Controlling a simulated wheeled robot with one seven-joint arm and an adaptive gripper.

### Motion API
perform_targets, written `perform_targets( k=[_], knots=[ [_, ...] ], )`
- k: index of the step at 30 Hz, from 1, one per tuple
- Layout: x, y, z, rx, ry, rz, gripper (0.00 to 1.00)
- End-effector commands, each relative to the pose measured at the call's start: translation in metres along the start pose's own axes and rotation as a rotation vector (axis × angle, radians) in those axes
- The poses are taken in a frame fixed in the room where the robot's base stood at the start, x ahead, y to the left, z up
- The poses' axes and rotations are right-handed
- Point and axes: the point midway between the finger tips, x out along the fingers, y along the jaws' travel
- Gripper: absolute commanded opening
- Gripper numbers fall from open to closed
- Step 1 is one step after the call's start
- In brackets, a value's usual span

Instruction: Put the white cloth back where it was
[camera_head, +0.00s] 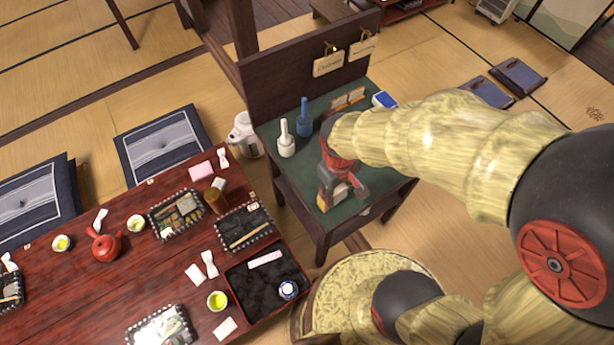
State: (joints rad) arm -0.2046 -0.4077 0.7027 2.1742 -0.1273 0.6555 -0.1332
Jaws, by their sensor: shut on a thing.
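My gripper (340,197) is over the green-topped side table (377,173), near its front edge. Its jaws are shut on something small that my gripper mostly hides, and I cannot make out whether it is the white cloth. Several small white folded pieces that look like cloths or napkins lie on the red low table. One (209,264) is beside a black tray, one (225,327) is near the front edge, one (100,219) is by the red teapot, and one (223,159) is at the back corner.
A white bottle (286,141) and a blue bottle (304,120) stand on the side table left of my gripper. A raised dark panel (290,77) backs that table. Trays, tea cups and a red teapot (104,245) crowd the red low table (60,283).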

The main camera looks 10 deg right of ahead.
Motion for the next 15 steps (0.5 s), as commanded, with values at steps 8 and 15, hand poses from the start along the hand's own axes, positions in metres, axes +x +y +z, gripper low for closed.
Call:
perform_targets(
  k=[8,15],
  knots=[
    [-0.005,-0.029,-0.024,0.028,-0.002,-0.079,0.21],
    [0.021,-0.016,-0.069,0.030,-0.005,-0.080,0.21]
  ],
)
